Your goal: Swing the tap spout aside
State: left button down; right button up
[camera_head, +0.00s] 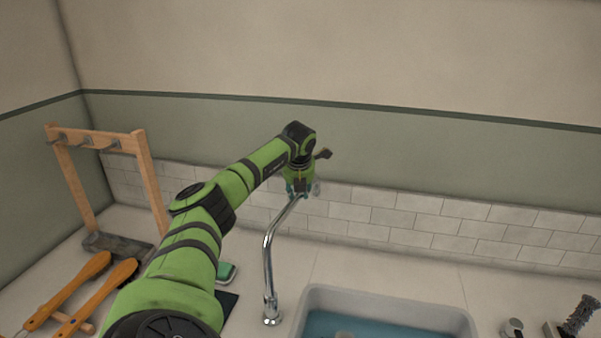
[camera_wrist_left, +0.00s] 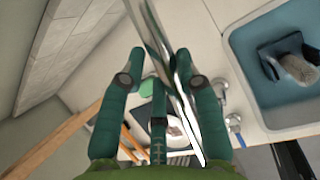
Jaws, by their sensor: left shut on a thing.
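The chrome tap spout (camera_head: 268,262) rises from its base on the counter left of the sink and bends up toward the back wall. My left gripper (camera_head: 301,191) is at the spout's upper end, shut on it. In the left wrist view the shiny spout (camera_wrist_left: 158,40) passes between the two green fingers of my left gripper (camera_wrist_left: 160,65), closer to the right finger. The fingers partly hide the spout's end in the head view. My right gripper is not in view.
A wooden rack (camera_head: 74,183) and orange-handled tools (camera_head: 98,296) are at the left. The tiled wall (camera_head: 400,222) is close behind.

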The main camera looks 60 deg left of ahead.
pick_arm(q)
jog(key=shift+s+a+r, duration=0.1)
jog(key=shift+s+a, duration=0.05)
jog(key=shift+a, duration=0.1)
jog(key=c, duration=0.9)
grip_release()
jog(key=shift+o, duration=0.2)
jog(key=shift+d+r, duration=0.1)
jog(key=shift+r, duration=0.1)
jog(key=v, duration=1.1)
jog(key=shift+r, duration=0.25)
jog(key=shift+s, duration=0.15)
